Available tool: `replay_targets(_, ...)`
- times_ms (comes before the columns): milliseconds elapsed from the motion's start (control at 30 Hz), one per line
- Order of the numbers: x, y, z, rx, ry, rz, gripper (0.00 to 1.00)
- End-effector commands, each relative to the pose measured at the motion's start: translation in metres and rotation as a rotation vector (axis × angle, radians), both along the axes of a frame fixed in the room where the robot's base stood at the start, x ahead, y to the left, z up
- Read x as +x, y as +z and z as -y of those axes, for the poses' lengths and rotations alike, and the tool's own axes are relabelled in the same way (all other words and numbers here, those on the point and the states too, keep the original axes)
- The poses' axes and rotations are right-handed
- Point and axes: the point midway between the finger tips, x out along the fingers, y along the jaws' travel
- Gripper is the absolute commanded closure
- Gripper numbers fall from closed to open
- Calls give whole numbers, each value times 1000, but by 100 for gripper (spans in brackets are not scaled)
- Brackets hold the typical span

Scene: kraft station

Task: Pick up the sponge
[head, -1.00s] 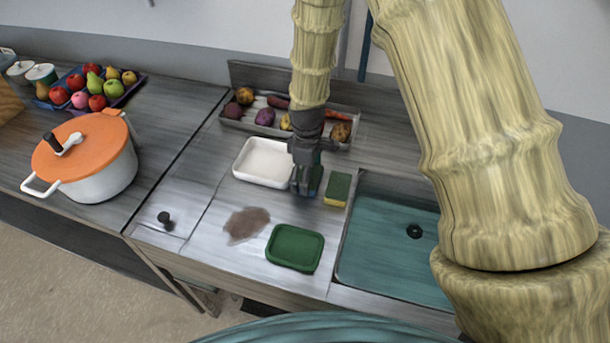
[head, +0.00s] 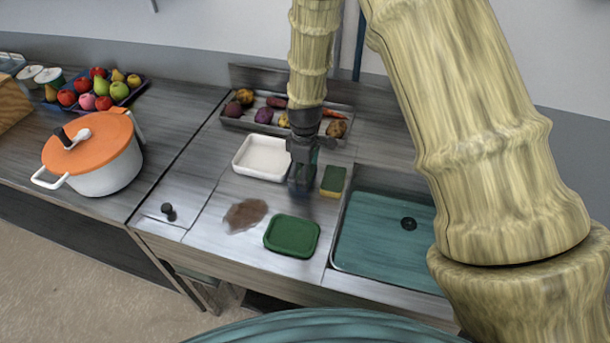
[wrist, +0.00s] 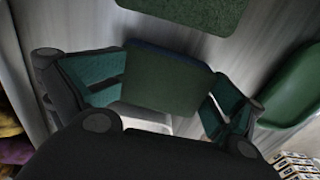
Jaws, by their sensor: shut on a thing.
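My gripper (head: 301,184) is low over the counter, between the white tray and a green-topped yellow sponge (head: 333,181). In the wrist view, the gripper (wrist: 165,100) is shut on a dark green block with a blue edge, which looks like a second sponge (wrist: 165,82). The fingers press its two sides. In the head view this block is mostly hidden by the fingers. I cannot tell whether it touches the counter. The green-topped yellow sponge lies just right of the gripper, apart from it, and shows at the top of the wrist view (wrist: 195,10).
A white tray (head: 262,158) is left of the gripper, with a vegetable tray (head: 232,122) behind. A green dish (head: 292,236) and a brown stain (head: 245,215) are in front. The teal sink (head: 385,240) is at right. An orange-lidded pot (head: 105,170) stands left.

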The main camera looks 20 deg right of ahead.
Motion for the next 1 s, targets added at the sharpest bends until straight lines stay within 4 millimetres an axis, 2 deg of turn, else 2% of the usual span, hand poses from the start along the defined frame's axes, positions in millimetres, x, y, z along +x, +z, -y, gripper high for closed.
replay_targets(267, -2, 4, 3, 0, -5, 0, 26)
replay_targets(367, -2, 11, 4, 1, -6, 1, 36)
replay_targets(567, -1, 32, 3, 0, -5, 1, 73)
replay_targets(633, -7, 34, -10, -1, -1, -1, 81)
replay_targets(700, -14, 34, -25, -2, 0, 0, 100)
replay_targets(1000, -42, 42, -90, -1, 0, 0, 100)
